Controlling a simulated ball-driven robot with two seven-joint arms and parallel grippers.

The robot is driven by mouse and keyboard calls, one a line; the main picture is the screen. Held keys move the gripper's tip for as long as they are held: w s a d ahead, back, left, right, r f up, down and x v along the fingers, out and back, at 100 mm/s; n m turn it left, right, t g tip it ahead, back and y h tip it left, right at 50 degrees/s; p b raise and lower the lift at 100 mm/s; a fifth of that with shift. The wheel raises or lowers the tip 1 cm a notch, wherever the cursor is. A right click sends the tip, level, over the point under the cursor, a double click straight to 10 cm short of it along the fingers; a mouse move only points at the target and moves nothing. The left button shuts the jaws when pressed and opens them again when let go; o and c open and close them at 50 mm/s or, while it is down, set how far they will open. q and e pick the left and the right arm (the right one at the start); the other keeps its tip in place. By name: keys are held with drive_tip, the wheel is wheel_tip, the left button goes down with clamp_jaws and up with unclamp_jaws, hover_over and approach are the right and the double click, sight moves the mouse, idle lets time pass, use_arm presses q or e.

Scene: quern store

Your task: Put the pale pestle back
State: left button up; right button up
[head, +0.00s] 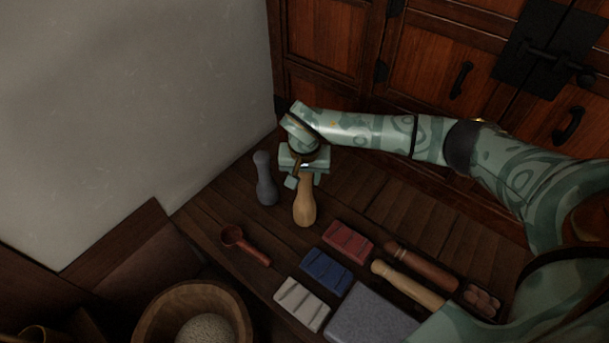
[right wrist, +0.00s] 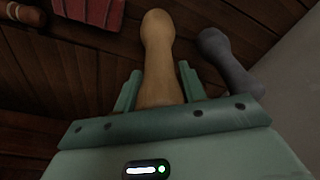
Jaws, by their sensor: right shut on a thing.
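The pale pestle (head: 305,207) is a tan wooden pestle with a rounded, wider lower end. My right gripper (head: 304,173) is shut on its narrow upper part, and the pestle hangs roughly upright, wide end down. In the right wrist view the pale pestle (right wrist: 157,45) runs out between the two fingers (right wrist: 159,88). I cannot tell whether its lower end touches the wooden top. A dark grey pestle (head: 265,180) stands just left of it, apart from it in the head view. My left gripper is not in view.
On the wooden top (head: 285,240) lie a red-brown scoop (head: 245,245), red (head: 348,238), blue (head: 333,268) and white (head: 301,303) grooved blocks, a grey slab (head: 365,320) and two rolling pins (head: 408,285). A wooden bowl (head: 150,325) is at lower left. Cabinet doors (head: 430,60) stand behind.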

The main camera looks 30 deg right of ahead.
drive_tip(key=o, duration=1.2)
drive_tip(key=shift+f, duration=0.15)
drive_tip(key=shift+r, duration=0.45)
drive_tip(key=r+p, duration=0.2)
drive_tip(key=r, duration=0.1)
drive_tip(key=r+p, duration=0.3)
drive_tip(key=shift+s+a, duration=0.15)
drive_tip(key=shift+a, duration=0.05)
drive_tip(key=r+p, duration=0.2)
drive_tip(key=r, duration=0.1)
drive_tip(key=r+p, duration=0.1)
drive_tip(key=shift+s+a+r+p, duration=0.2)
drive_tip(key=shift+s+r+p, duration=0.05)
drive_tip(key=shift+s+p, duration=0.1)
drive_tip(key=shift+s+a+r+p, duration=0.1)
drive_tip(key=shift+s+r+p, duration=0.05)
drive_tip(key=shift+r+p, duration=0.35)
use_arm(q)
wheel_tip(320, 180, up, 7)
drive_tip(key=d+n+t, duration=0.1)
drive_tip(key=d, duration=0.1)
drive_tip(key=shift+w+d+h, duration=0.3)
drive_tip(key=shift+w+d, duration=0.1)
use_arm(e)
drive_tip(key=shift+f, duration=0.1)
